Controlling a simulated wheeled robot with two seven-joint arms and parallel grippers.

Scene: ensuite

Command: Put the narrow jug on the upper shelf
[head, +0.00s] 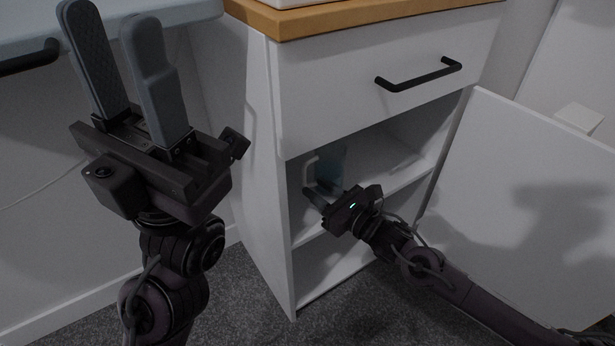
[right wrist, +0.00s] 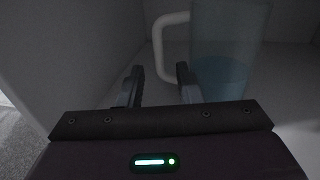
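The narrow jug (head: 331,163) is a translucent blue-grey vessel with a white handle. It stands upright on the upper shelf (head: 385,167) inside the open cabinet, near its left wall. In the right wrist view the jug (right wrist: 228,50) is at the upper right, its handle facing left. My right gripper (head: 318,194) reaches into the cabinet in front of the jug. In the right wrist view its fingers (right wrist: 160,80) are apart, with nothing held between them; the right finger is close to the handle's lower end, contact unclear. My left gripper (head: 112,35) is raised, open and empty.
The cabinet door (head: 525,190) stands open on the right. A closed drawer (head: 380,80) with a black handle is above the shelf opening. A lower compartment (head: 330,268) lies below the shelf. A pale counter (head: 195,10) is at the upper left.

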